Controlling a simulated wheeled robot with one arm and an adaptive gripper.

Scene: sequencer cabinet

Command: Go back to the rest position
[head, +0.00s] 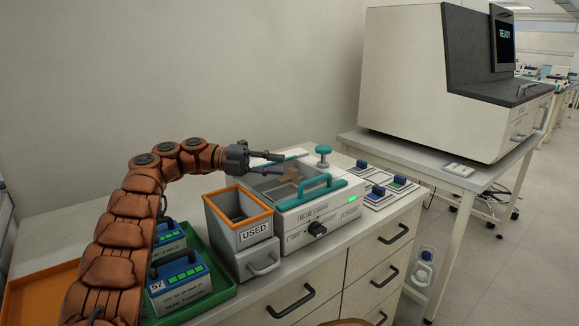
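My brown segmented arm reaches from the lower left over the cabinet top. My gripper (275,163) points right, its two dark fingers apart with nothing seen between them. It is above the rear left part of a white benchtop device (318,222), which has a teal handle, a black knob and a lit green indicator. I cannot tell whether the fingers touch the device. The large white sequencer (405,75) stands on a table at the right, its dark screen reading READY.
A grey bin (256,234) with an orange rim, labelled USED, stands left of the device. An orange tray (30,300) is at far left.

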